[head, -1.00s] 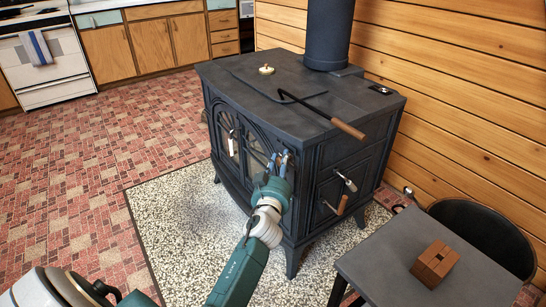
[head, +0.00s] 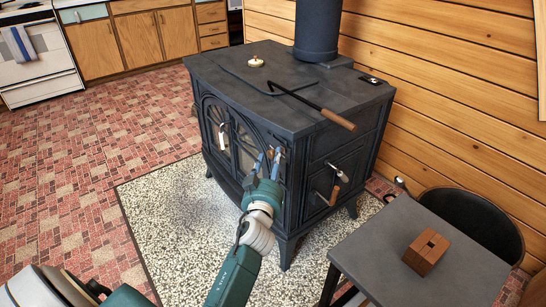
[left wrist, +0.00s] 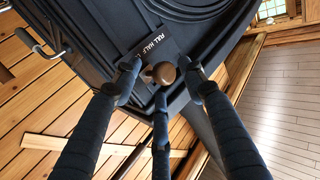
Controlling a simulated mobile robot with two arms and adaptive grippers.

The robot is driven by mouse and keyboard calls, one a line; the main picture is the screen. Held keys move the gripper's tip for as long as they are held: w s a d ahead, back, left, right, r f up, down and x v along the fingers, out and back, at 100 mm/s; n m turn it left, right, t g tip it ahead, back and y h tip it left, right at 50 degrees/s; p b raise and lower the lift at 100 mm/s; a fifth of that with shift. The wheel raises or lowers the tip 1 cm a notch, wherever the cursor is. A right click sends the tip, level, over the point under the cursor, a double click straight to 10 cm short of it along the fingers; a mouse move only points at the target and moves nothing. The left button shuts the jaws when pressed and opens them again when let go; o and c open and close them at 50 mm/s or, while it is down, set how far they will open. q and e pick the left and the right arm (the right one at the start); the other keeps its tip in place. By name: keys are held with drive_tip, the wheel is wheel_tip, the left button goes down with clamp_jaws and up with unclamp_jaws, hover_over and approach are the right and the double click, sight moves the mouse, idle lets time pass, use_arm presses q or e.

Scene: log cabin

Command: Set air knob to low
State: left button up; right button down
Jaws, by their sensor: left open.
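The stove (head: 300,95) is a dark cast-iron box with glass front doors. The air knob (left wrist: 162,73) is a small round brown knob in the left wrist view, beside a black label plate (left wrist: 150,50) reading FULL and HALF; any further wording is hidden or unclear. In the head view I cannot make out the knob. My left gripper (head: 264,162) is at the right part of the stove front. In the left wrist view my left gripper (left wrist: 160,70) is open, with its fingertips on either side of the knob; contact is unclear. My right gripper is not in view.
A poker with a wooden handle (head: 338,120) lies on the stove top. Handles (head: 338,172) stick out from the stove's right side. A grey table (head: 375,240) with a wooden block (head: 426,252) and a black chair (head: 478,225) stand at right. The floor at left is clear.

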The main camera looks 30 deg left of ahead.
use_arm(q)
drive_tip(key=v, duration=0.4)
drive_tip(key=shift+s+d, duration=0.15)
drive_tip(key=shift+s, duration=0.1)
